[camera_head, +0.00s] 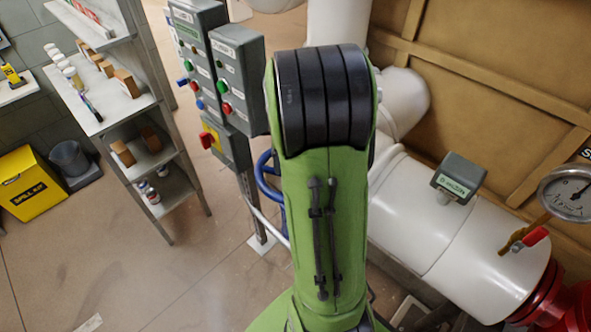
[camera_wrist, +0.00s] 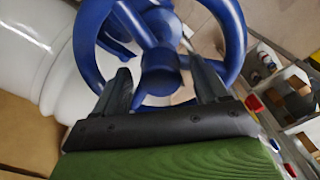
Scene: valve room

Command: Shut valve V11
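A blue handwheel (camera_wrist: 233,42) on a pipe fills the upper part of the wrist view, with its hub and spokes in the middle. No V11 tag can be read on it. My gripper (camera_wrist: 163,84) is open, its two dark fingers spread and pointing at the wheel, one on each side of the hub in the picture. Nothing shows between the fingers except the hub and spokes beyond; whether they touch the wheel, I cannot tell. In the head view only a blue strip of the handwheel (camera_head: 264,172) shows left of my green arm, which hides the rest and my gripper.
A post with grey control boxes (camera_head: 240,80) stands left of my arm. White pipes (camera_head: 460,245) run on the right, with a gauge (camera_head: 567,193) and a small red-handled valve (camera_head: 537,236). Shelves (camera_head: 130,105) and a yellow spill-kit bin (camera_head: 38,185) stand left. Floor between is clear.

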